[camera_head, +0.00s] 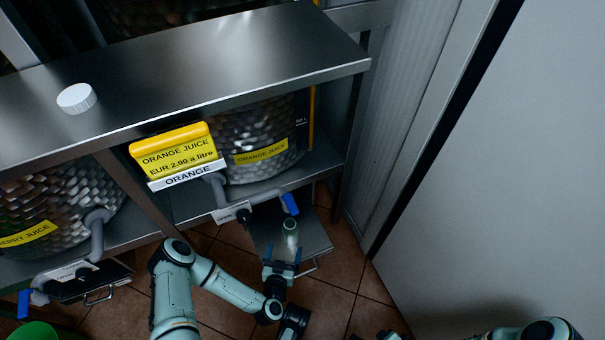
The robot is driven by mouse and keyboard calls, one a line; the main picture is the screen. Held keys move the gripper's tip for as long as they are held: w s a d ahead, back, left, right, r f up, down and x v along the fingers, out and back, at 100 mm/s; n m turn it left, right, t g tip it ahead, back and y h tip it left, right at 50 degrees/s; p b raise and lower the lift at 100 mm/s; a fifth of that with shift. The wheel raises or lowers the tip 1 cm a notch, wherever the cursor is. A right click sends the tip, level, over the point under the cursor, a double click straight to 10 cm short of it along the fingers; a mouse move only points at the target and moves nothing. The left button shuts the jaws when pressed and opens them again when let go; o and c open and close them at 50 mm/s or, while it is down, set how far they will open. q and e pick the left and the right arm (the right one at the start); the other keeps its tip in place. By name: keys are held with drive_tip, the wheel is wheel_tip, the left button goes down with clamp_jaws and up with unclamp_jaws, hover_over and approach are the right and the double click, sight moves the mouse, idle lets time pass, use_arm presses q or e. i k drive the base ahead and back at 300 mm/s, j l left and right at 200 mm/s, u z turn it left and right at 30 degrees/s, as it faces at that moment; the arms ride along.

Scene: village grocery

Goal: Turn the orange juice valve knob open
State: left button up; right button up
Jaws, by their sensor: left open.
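The orange juice valve knob (291,204) is a blue handle at the end of a grey pipe from the orange juice vat (255,140). My left gripper (282,256) is open, in front of and below the knob, apart from it in the picture. A small glass or bottle with a greenish top (290,232) shows under the knob, just beyond my left fingertips; whether it touches them I cannot tell. Of my right arm only parts show at the lower right edge; its gripper fingers are out of the picture.
A yellow orange juice price sign (175,151) hangs at the shelf edge. A metal drip tray (312,236) lies below the tap. A second vat (55,205) with a blue knob (24,303) stands left. A white cap (76,98) lies on the metal shelf (210,65). A pale wall panel (500,170) bounds the right.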

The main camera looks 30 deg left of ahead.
sight(243, 217)
drive_tip(key=k+l, duration=0.2)
drive_tip(key=k, duration=0.3)
drive_tip(key=k+l, duration=0.2)
drive_tip(key=k, duration=0.25)
